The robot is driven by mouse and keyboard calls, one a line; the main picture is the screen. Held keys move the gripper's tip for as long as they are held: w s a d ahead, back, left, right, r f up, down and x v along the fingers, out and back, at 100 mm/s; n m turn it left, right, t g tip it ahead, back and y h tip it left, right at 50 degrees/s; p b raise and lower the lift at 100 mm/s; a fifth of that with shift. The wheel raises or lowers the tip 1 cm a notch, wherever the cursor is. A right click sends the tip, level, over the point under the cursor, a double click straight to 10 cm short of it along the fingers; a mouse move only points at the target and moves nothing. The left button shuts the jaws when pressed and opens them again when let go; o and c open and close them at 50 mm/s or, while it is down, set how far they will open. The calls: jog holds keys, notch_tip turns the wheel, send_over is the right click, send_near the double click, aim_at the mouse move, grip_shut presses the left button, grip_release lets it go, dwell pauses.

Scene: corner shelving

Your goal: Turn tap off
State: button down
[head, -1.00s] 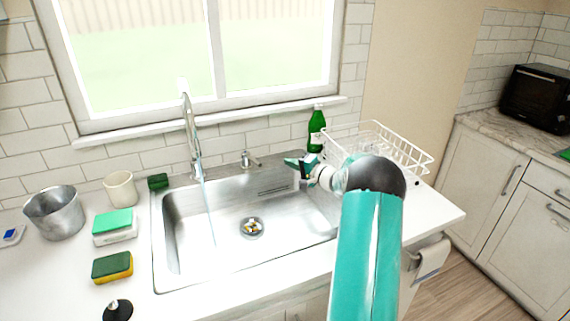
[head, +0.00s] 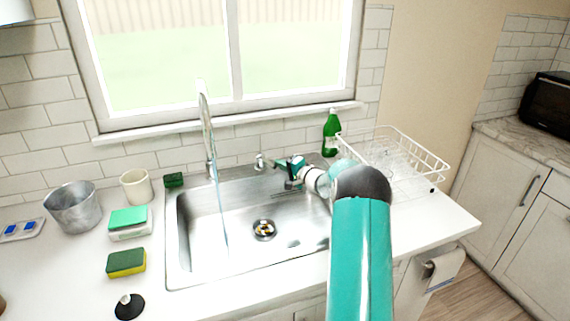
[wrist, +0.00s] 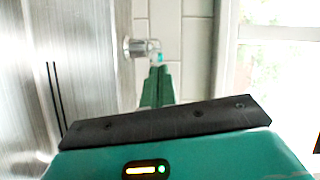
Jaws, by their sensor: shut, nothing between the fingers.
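The tap's curved chrome spout (head: 209,145) stands behind the sink (head: 180,255), and a thin stream of water (head: 222,215) runs from it into the basin. The tap's small chrome lever (head: 259,162) stands on the back rim, right of the spout. It also shows in the wrist view (wrist: 137,47). My gripper (head: 279,165) is shut and empty, just right of the lever in the head view. In the wrist view my green fingers (wrist: 158,78) point at the lever, with the tips very close to it. I cannot tell whether they touch.
A green bottle (head: 331,135) and a white wire dish rack (head: 400,165) stand right of the sink, close to my arm. A metal pot (head: 73,207), a cup (head: 136,187) and sponges (head: 126,262) are on the left counter. The window (head: 230,60) is behind.

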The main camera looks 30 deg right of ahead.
jog(key=shift+a, duration=1.4)
